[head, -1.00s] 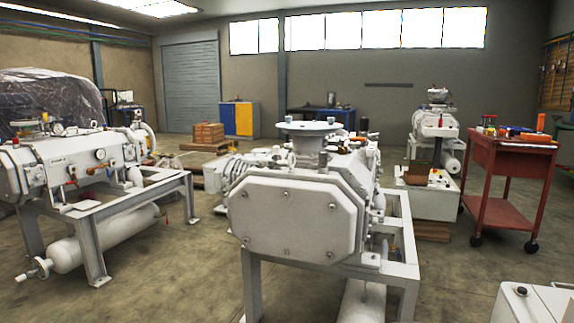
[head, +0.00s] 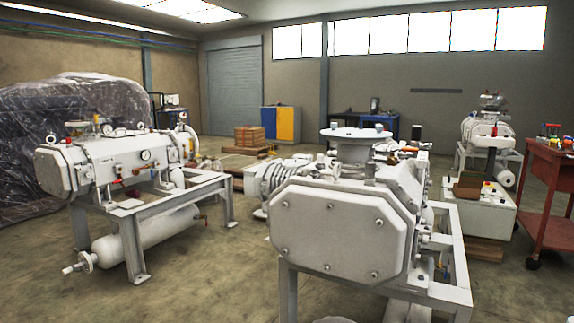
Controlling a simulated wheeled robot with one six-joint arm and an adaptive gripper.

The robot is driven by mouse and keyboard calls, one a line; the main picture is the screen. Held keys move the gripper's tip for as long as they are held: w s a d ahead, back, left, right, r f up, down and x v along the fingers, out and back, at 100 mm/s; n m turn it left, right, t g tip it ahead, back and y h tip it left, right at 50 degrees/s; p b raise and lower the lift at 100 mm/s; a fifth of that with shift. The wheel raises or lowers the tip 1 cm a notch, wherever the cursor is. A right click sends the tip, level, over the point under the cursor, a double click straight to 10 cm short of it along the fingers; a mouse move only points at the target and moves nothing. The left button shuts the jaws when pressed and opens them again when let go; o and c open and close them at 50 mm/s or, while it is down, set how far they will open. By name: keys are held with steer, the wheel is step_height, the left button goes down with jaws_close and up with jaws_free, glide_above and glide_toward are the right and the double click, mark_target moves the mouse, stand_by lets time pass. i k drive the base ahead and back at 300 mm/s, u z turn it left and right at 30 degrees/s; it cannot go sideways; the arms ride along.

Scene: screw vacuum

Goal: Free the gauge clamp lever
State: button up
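A white screw vacuum pump (head: 345,228) stands on a grey steel frame right of centre, its octagonal end cover facing me. A second white pump (head: 110,165) stands on its own frame at the left. It carries round dial gauges, one of them on its side (head: 146,155), with small red and yellow parts near them. I cannot pick out a gauge clamp lever at this size. My gripper is not in view.
A red tool cart (head: 548,195) stands at the right edge, near a third pump (head: 487,132). A plastic-covered mass (head: 50,110) fills the far left. Open concrete floor (head: 190,285) lies between the two near pumps.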

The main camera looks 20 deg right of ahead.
mark_target(315, 170)
steer(key=z, duration=0.05)
steer(key=i, duration=0.95)
steer(key=z, duration=0.5)
